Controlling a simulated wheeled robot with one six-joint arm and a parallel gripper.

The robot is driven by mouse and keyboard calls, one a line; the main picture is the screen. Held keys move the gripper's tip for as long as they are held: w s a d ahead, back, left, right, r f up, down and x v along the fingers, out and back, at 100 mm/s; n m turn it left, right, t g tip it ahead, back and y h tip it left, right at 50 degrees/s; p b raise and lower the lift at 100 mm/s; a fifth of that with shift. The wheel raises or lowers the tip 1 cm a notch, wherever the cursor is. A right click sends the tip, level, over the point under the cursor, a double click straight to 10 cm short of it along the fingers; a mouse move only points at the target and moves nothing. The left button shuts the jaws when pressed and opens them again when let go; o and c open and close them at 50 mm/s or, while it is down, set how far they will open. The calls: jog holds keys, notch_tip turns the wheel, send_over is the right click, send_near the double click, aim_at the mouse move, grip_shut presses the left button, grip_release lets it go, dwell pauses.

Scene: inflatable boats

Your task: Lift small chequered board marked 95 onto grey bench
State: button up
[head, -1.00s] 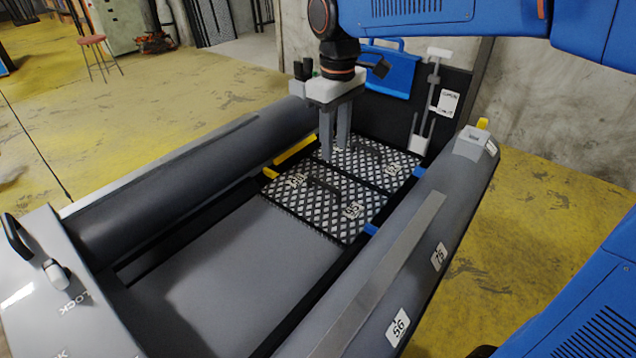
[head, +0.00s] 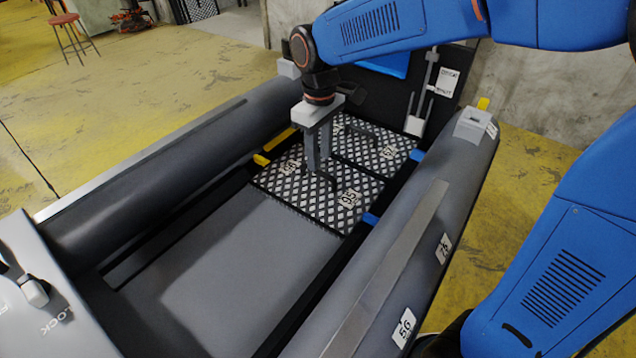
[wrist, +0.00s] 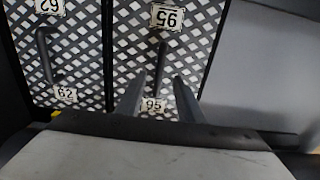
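The small chequered board marked 95 (head: 306,200) lies flat in the boat, with a dark bar handle on top; it also shows in the wrist view (wrist: 192,48). My gripper (head: 319,168) is over this board at its handle, fingers pointing down. In the wrist view my gripper (wrist: 158,92) has its two fingers apart, with the dark handle (wrist: 160,62) in line with the gap between them. Whether the fingers reach down around the handle is hard to tell. I cannot pick out the grey bench with certainty.
A second chequered board marked 62 (head: 378,150) lies just beyond. Grey tubes flank the boards on the left (head: 165,160) and right (head: 440,215). A flat grey floor (head: 240,260) in front is clear. Yellow and blue tabs sit at the boards' edges.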

aim_at(318, 172)
jog(key=shift+w+a+f, duration=0.1)
jog(key=shift+w+f, duration=0.05)
jog(key=shift+f, duration=3.1)
grip_shut()
